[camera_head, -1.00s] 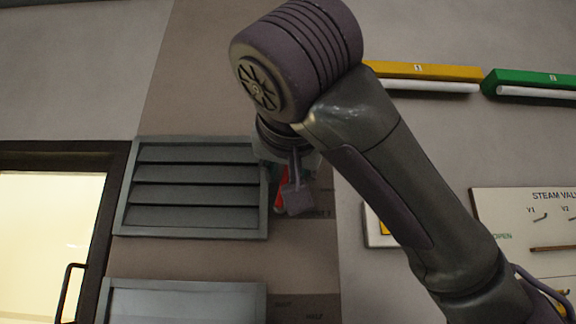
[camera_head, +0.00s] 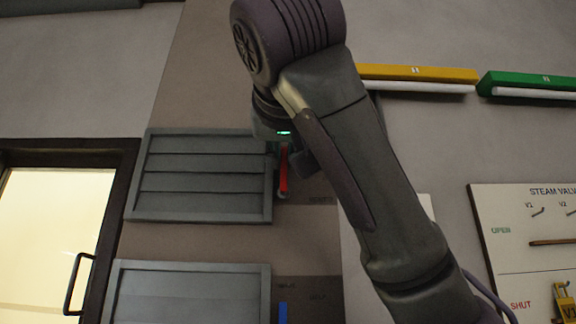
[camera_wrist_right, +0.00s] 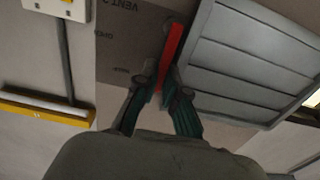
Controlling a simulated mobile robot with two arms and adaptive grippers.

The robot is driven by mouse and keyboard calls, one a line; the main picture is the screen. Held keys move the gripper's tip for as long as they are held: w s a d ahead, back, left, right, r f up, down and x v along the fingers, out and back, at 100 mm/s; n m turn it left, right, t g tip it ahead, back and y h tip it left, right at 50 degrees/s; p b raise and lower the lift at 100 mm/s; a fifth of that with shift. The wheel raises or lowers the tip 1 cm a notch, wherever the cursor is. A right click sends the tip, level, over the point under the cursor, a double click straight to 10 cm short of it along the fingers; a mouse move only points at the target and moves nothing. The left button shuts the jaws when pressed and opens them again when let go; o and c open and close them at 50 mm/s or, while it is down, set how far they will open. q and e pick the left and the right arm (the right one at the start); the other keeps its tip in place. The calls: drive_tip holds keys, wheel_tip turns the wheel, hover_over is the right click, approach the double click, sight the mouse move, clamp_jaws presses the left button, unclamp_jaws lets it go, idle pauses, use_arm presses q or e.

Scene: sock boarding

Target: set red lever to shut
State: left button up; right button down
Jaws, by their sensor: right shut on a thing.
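The red lever (camera_head: 283,172) is beside the right edge of the upper grey louvred vent (camera_head: 131,188). It stands nearly upright in the head view, with its upper end at my right gripper (camera_head: 284,136). In the right wrist view the red lever (camera_wrist_right: 172,46) runs down between the two fingers of my right gripper (camera_wrist_right: 160,92), which is shut on its end. The slats of the upper vent look flat and closed; the vent also shows in the wrist view (camera_wrist_right: 203,22). My right arm hides part of the lever's label panel. My left gripper is not in view.
A lower grey vent (camera_head: 112,292) has a blue lever (camera_head: 283,312) beside it. A steam valve board (camera_head: 500,245) hangs at right. Yellow (camera_head: 420,73) and green (camera_head: 530,84) fixtures are on the wall. A lit door (camera_head: 45,235) is at left.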

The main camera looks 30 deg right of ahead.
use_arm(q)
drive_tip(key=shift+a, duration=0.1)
use_arm(e)
drive_tip(key=shift+w+f, duration=0.1)
drive_tip(key=shift+f, duration=0.1)
drive_tip(key=c, duration=1.2)
unclamp_jaws()
drive_tip(key=shift+c, duration=0.2)
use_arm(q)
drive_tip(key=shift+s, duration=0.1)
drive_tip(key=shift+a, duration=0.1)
use_arm(e)
drive_tip(key=shift+r, duration=0.1)
drive_tip(key=shift+v, duration=0.95)
drive_tip(key=v, duration=1)
drive_tip(key=shift+a, duration=0.15)
